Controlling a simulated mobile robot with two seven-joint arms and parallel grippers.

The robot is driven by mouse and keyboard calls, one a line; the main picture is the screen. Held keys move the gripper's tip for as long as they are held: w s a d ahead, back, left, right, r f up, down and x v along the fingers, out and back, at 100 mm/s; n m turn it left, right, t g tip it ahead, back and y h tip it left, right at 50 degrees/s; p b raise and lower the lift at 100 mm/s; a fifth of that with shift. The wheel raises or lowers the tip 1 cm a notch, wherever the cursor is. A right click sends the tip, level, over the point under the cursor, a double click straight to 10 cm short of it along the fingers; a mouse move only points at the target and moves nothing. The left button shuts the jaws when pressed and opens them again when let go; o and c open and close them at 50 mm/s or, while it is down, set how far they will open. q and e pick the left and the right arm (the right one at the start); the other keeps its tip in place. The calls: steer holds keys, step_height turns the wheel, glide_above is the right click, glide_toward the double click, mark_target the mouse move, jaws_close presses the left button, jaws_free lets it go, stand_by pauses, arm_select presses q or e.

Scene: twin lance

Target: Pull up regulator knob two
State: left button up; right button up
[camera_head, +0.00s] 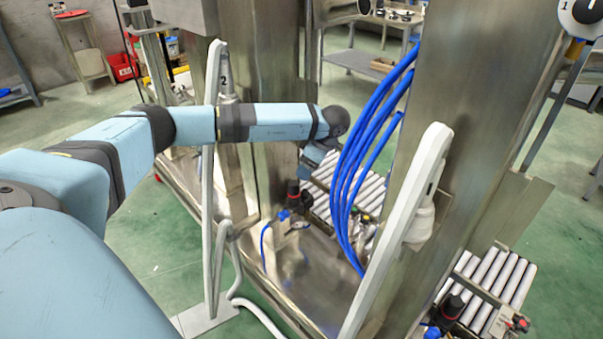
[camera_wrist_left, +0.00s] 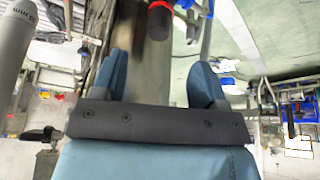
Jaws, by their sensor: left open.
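A black regulator knob with a red ring (camera_head: 293,190) stands on the metal base below my left arm, near the post marked 2. In the left wrist view, the black and red knob (camera_wrist_left: 160,18) shows at the top, roughly in line with the gap between the fingers. My left gripper (camera_head: 309,165) points down, above and slightly right of the knob in the head view. Its two blue fingers (camera_wrist_left: 160,75) are apart with nothing between them, and the knob is beyond their tips. A second black knob (camera_head: 453,306) stands at the lower right. My right gripper is not in view.
Blue hoses (camera_head: 375,130) hang just right of my left wrist, before a steel column (camera_head: 455,100). White lances (camera_head: 208,190) and (camera_head: 405,215) stand on both sides. A roller conveyor (camera_head: 345,180) lies behind the knob. A small gauge (camera_head: 299,226) sits near it.

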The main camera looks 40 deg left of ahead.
arm_select(q)
steer(key=shift+p+v, duration=0.3)
steer(key=shift+v, duration=1.4)
